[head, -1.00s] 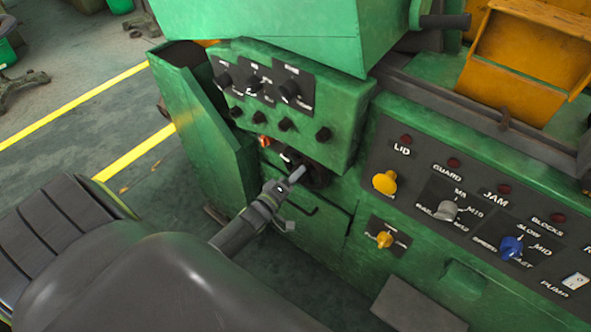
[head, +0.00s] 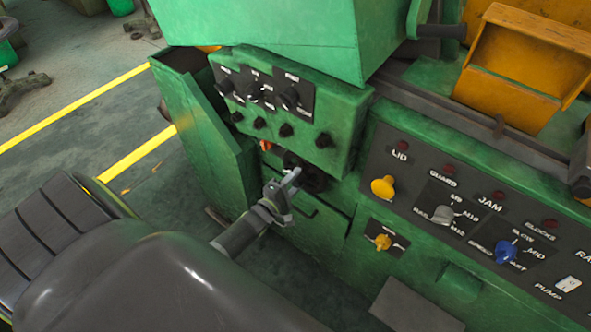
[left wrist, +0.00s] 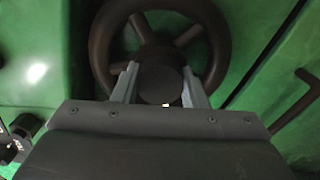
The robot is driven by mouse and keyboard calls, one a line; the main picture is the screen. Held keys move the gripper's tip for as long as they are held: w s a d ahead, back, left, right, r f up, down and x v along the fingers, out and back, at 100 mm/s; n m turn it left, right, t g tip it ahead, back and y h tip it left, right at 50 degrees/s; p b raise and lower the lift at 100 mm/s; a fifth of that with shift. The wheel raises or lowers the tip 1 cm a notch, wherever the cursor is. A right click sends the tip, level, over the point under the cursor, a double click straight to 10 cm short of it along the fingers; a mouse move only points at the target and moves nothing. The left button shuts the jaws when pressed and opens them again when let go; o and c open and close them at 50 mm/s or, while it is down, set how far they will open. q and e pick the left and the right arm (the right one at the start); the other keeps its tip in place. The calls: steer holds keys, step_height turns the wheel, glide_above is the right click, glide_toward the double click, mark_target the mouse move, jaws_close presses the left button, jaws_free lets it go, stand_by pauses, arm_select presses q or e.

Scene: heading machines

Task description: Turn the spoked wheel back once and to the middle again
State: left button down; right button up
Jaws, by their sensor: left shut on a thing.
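The spoked wheel shows in the left wrist view as a dark brown ring (left wrist: 102,48) with spokes around a dark round hub (left wrist: 160,84). The lower part of its rim is hidden behind my gripper. My left gripper (left wrist: 161,88) has one pale finger on each side of the hub and is shut on it. In the head view my left gripper (head: 289,190) reaches the dark wheel (head: 316,181) below the knob panel, and only a part of the wheel shows. My right gripper is in neither view.
A green knob box (head: 335,147) overhangs just above the wheel. A panel with a yellow knob (head: 383,187), a grey knob (head: 443,214) and a blue knob (head: 506,252) lies to the right. A dark bar handle (left wrist: 296,102) is right of the wheel. Open floor lies to the left.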

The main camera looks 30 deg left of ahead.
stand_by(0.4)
arm_select(q)
steer(key=c, duration=0.9)
jaws_free()
steer(key=shift+o, duration=0.2)
steer(key=shift+s, duration=0.1)
steer(key=s+a+b, duration=0.1)
steer(key=s+b, duration=0.1)
steer(key=s, duration=1.5)
steer(key=shift+a, duration=0.25)
steer(key=shift+s+f, duration=0.1)
